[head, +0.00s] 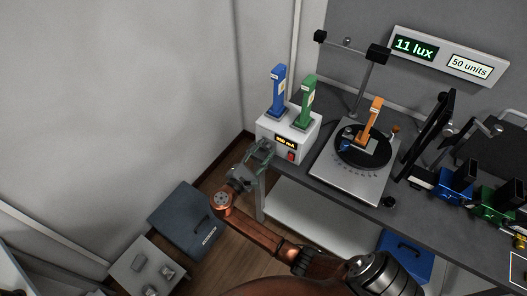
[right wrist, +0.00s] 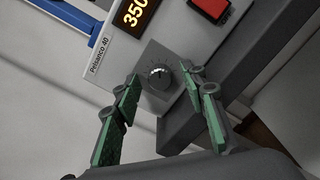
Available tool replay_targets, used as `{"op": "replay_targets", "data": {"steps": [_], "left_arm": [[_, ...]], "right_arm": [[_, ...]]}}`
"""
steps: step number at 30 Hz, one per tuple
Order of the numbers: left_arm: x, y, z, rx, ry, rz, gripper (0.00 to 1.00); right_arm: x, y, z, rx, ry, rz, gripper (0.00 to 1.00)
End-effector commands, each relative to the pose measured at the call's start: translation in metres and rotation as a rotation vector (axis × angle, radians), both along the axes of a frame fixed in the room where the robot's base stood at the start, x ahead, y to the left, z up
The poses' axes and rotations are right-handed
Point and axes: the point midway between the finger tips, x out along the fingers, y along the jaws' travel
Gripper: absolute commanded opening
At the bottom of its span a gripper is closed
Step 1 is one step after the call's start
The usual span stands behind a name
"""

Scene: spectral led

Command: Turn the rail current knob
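The rail current knob (right wrist: 158,76) is a small dark round dial on the light front panel of the power supply box, with tick marks around it. The power supply (head: 272,128) stands at the left end of the bench; its lit display (head: 286,141) reads about 350 mA in the wrist view. My right gripper (head: 264,150) is at the box's front, left of the red switch (head: 291,156). Its two green-padded fingers are spread, one tip on each side of the knob, with gaps visible; contact cannot be told. In the head view the gripper hides the knob. My left gripper is not in view.
Blue (head: 277,91) and green (head: 305,103) LED modules stand on the box. A turntable (head: 362,150) with an orange module (head: 370,122) is to its right. The dark bench edge (right wrist: 172,136) runs close below the knob. A wall display (head: 450,57) reads 11 lux.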

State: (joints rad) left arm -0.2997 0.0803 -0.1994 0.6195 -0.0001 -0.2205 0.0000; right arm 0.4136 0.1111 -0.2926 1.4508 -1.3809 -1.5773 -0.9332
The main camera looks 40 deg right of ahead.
Motion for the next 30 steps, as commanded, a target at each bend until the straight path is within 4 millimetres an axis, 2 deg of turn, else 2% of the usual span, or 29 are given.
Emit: {"op": "replay_targets", "data": {"steps": [4,21,30], "left_arm": [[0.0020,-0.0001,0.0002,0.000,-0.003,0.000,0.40],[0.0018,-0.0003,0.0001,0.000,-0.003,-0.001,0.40],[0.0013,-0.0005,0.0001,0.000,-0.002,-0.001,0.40]], "right_arm": [[0.0000,0.0001,0.0001,0.000,0.000,0.000,0.38],[-0.0002,0.0003,-0.0005,0.000,0.001,0.001,0.00],[-0.0005,0.0002,-0.0010,0.014,-0.031,0.000,0.00]]}}
